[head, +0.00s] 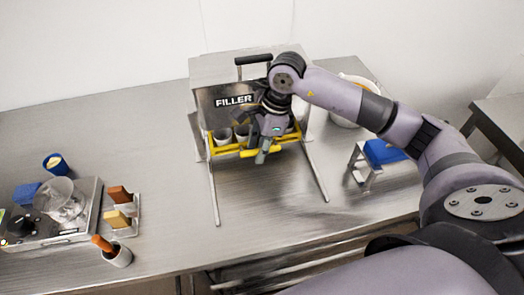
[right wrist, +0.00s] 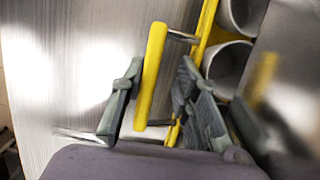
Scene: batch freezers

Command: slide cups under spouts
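The filler (head: 220,92) stands at the back middle of the table. Two cups also show in the right wrist view (right wrist: 227,66), beside the yellow rail. My right gripper (head: 263,156) is at the front of the carrier and hides part of it. In the right wrist view its fingers are apart, with the carrier's yellow handle (right wrist: 153,70) between them and a gap to the left finger. The spouts are hidden behind my arm. My left gripper is not in view.
Two metal rails (head: 213,193) run forward from the filler. A scale with a clear bowl (head: 62,203), a rack with brown and tan blocks (head: 121,212) and a small cup (head: 117,256) are at left. A blue block (head: 383,152) on a stand is at right.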

